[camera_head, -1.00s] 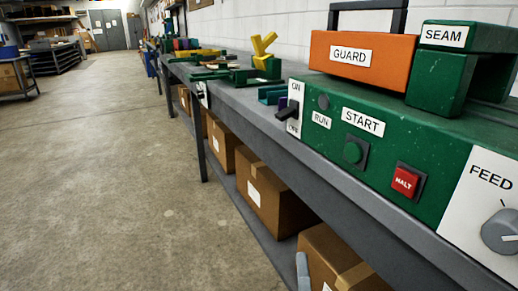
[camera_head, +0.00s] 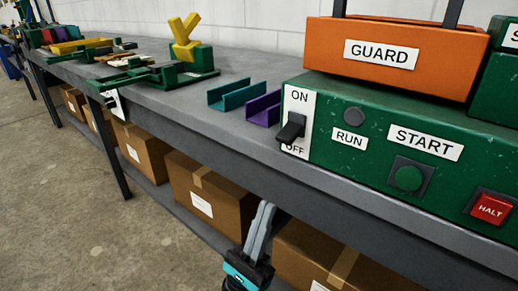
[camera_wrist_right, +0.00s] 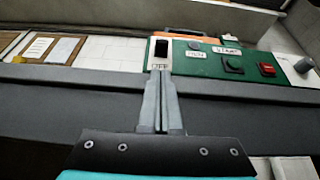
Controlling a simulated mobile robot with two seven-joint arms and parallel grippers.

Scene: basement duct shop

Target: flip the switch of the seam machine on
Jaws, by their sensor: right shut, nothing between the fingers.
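The green seam machine (camera_head: 330,150) stands on the bench at the right. Its black switch lever (camera_head: 291,129) sits on a white ON/OFF plate (camera_head: 299,103) at the left end of the front, with the lever down by OFF. The round RUN lamp (camera_head: 354,116) looks dark. My right gripper (camera_head: 266,206) is shut and empty, fingers pointing up, below the bench edge and apart from the switch. In the right wrist view the shut fingers (camera_wrist_right: 161,76) point toward the switch (camera_wrist_right: 161,48), their tips covering the plate's lower part. My left gripper is not in view.
A green START button (camera_head: 408,178) and red HALT button (camera_head: 490,208) are right of the switch. The orange guard (camera_head: 390,60) sits on top. Teal (camera_head: 238,94) and purple (camera_head: 264,110) channels lie left of the machine. Cardboard boxes (camera_head: 205,195) fill the lower shelf.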

